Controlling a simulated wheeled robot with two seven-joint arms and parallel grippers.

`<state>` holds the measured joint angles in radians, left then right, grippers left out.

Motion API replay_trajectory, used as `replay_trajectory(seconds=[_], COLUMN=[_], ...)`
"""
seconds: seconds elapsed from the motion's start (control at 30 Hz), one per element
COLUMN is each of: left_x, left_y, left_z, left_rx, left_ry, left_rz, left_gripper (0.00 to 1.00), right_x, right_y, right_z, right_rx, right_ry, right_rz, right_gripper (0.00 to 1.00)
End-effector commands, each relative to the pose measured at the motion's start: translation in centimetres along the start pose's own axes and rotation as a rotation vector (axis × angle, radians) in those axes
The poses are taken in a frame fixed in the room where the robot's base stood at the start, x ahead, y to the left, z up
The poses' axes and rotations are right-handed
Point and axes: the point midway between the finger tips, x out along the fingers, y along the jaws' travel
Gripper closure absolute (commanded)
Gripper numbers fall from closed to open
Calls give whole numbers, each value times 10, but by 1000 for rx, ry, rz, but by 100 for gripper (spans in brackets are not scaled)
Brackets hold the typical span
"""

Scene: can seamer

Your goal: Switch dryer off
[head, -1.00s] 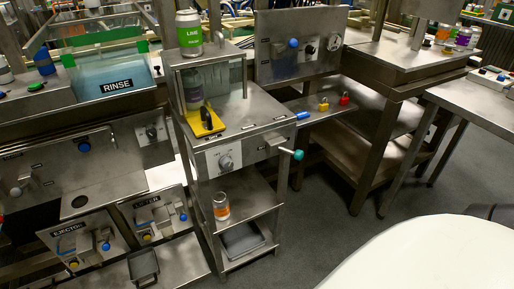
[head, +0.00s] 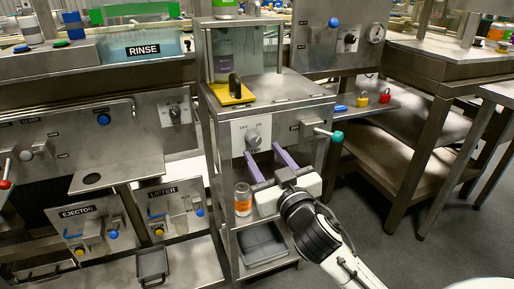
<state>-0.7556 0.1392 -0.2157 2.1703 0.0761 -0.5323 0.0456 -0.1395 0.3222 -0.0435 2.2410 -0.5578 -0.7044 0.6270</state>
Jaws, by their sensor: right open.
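A grey rotary knob (head: 253,136) sits on a white plate on the front of the steel cart (head: 290,88). The label under it is partly hidden by my gripper, so I cannot read whether it says dryer. A lever with a teal end (head: 337,137) sticks out to the right of the knob. My right gripper (head: 262,151) is open and empty, its two purple fingers pointing up at the panel just below the knob. I cannot tell whether they touch it. My left gripper is out of view.
An orange-labelled can (head: 242,199) stands on the cart's shelf, close left of my gripper. A yellow block with a black handle (head: 234,92) lies on the cart top. Left is a panel with another knob (head: 175,114); red and yellow padlocks (head: 385,96) sit on the right ledge.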

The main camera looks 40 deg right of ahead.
Motion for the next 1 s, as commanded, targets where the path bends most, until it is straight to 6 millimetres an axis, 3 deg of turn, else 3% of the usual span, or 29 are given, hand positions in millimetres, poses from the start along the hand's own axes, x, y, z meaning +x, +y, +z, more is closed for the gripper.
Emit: replay_trajectory(seconds=[0.1,0.3,0.7,0.93,1.0], left_x=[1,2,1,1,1], left_y=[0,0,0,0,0], left_z=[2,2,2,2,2], left_rx=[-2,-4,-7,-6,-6], left_ry=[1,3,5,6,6], left_rz=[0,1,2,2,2], left_gripper=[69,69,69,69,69], right_x=[24,50,58,58,58], right_y=[0,-1,-1,-1,-1], right_z=[0,1,1,1,1], right_rx=[-2,0,0,0,0], right_ry=[2,0,-2,-2,-2], right_rz=[-1,-2,-3,-3,-3], right_gripper=[54,54,54,91,95])
